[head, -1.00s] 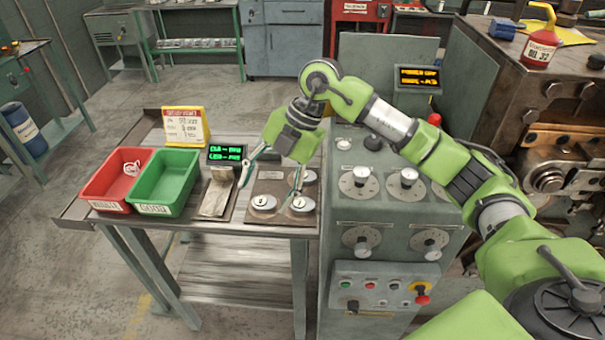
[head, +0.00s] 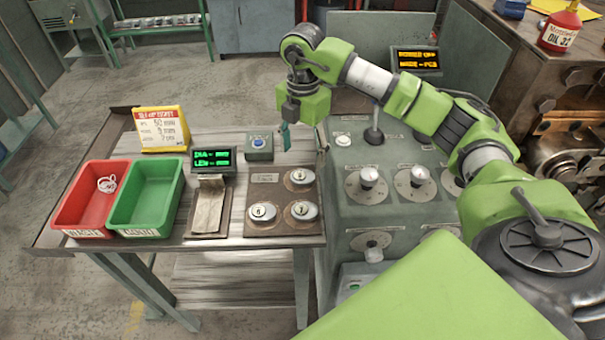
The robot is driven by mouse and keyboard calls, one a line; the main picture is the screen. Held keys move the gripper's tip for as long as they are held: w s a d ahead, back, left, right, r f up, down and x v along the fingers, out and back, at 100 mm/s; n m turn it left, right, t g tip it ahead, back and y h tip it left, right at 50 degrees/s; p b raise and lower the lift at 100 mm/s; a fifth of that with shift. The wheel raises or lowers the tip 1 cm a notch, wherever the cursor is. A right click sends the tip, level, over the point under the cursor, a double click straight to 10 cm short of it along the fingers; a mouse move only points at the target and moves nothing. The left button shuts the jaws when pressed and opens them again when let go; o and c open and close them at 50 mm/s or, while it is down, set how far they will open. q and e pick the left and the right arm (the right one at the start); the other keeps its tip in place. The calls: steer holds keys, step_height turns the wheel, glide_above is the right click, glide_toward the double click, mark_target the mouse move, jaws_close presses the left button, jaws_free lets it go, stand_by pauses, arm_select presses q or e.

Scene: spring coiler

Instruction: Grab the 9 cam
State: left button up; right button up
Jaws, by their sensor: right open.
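Several silvery round cams lie on a brown board (head: 275,193) on the bench: a front left cam (head: 262,212), a front right cam (head: 303,210) and a back right cam (head: 299,177). Each has a small dark mark on top, too small to read surely, so I cannot tell which is the 9 cam. A pale label sits at the board's back left. My right gripper (head: 304,141) is open and empty, beyond the back right cam in the picture and apart from it. Its fingers hang down, spread left and right. My left gripper is out of view.
A red bin (head: 83,200) with a white coil and an empty green bin (head: 147,198) stand at left. A green readout (head: 212,159), a small box with a blue button (head: 259,147) and a yellow-framed sign (head: 161,129) stand behind. The knobbed machine (head: 390,207) flanks the bench.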

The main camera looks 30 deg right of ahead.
mark_target(302, 176)
steer(key=shift+w+f, duration=0.1)
steer(key=shift+f, duration=0.6)
steer(key=shift+w+f, duration=0.15)
steer(key=shift+f, duration=0.15)
steer(key=shift+s+a+f+p, duration=0.1)
steer(key=shift+s+f+p, duration=0.1)
steer(key=shift+f+p, duration=0.4)
steer(key=shift+s+a+f+p, duration=0.1)
steer(key=shift+s+f+p, duration=0.1)
steer(key=shift+f+p, duration=0.3)
step_height(302, 176, down, 2)
steer(key=shift+f, duration=0.5)
steer(key=shift+w, duration=0.1)
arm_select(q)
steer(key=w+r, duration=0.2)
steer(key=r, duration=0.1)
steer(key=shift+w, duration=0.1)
arm_select(e)
steer(key=c, duration=1.4)
